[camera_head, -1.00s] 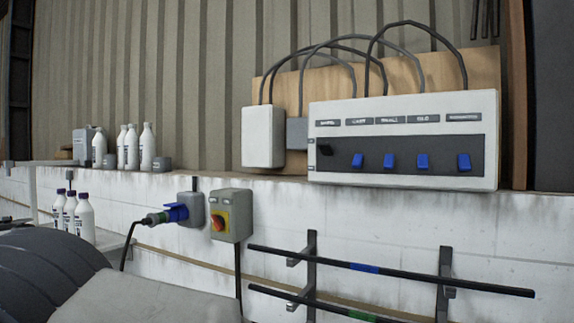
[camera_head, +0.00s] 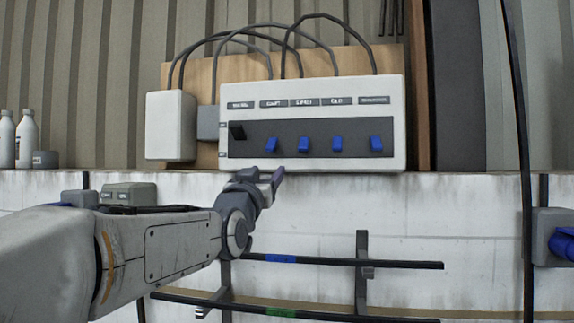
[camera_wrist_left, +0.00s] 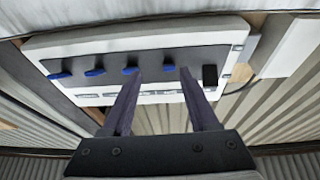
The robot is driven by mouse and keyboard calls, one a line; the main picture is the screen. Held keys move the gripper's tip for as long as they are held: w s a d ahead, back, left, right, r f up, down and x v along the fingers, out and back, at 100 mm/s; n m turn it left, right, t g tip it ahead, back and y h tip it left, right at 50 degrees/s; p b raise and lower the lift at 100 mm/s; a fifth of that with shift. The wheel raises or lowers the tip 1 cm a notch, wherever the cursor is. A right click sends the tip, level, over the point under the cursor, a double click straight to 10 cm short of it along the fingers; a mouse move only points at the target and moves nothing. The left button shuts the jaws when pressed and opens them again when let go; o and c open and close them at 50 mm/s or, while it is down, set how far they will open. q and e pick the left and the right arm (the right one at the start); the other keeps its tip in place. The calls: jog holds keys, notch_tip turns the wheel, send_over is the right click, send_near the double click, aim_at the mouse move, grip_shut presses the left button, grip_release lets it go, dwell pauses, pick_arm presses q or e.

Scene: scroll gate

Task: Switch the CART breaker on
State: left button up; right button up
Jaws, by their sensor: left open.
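The white breaker panel (camera_head: 310,164) hangs on a wooden board, with a dark strip of switches under small labels. The CART breaker (camera_head: 272,145) is the blue toggle under the second label from the left. It sits lower on the strip than the black toggle (camera_head: 237,131) to its left. My left gripper (camera_head: 268,178) is open and empty, just below the panel's lower edge in the head view. In the left wrist view, which shows the panel upside down, the CART toggle (camera_wrist_left: 168,68) appears between the fingertips (camera_wrist_left: 160,75), with no contact visible. My right gripper is not in view.
Several other blue toggles (camera_head: 337,145) stand in a row right of CART. A grey box (camera_head: 171,125) and cables sit left of and above the panel. Dark bars (camera_head: 400,264) on wall brackets lie below. A dark vertical pole (camera_head: 520,150) stands at right.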

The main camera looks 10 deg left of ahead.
aim_at(270, 146)
pick_arm(q)
jog(key=shift+t+y, duration=0.4)
jog(key=w+r+p, duration=0.2)
jog(key=w+a+r+p, duration=0.1)
jog(key=w+r, duration=0.1)
jog(key=w, duration=0.1)
jog(key=w+r+p, duration=0.2)
jog(key=w, duration=0.1)
jog(key=shift+a+p, duration=0.2)
jog(key=shift+p, duration=0.1)
jog(key=shift+w, duration=0.65)
grip_shut()
jog(key=shift+r, duration=0.1)
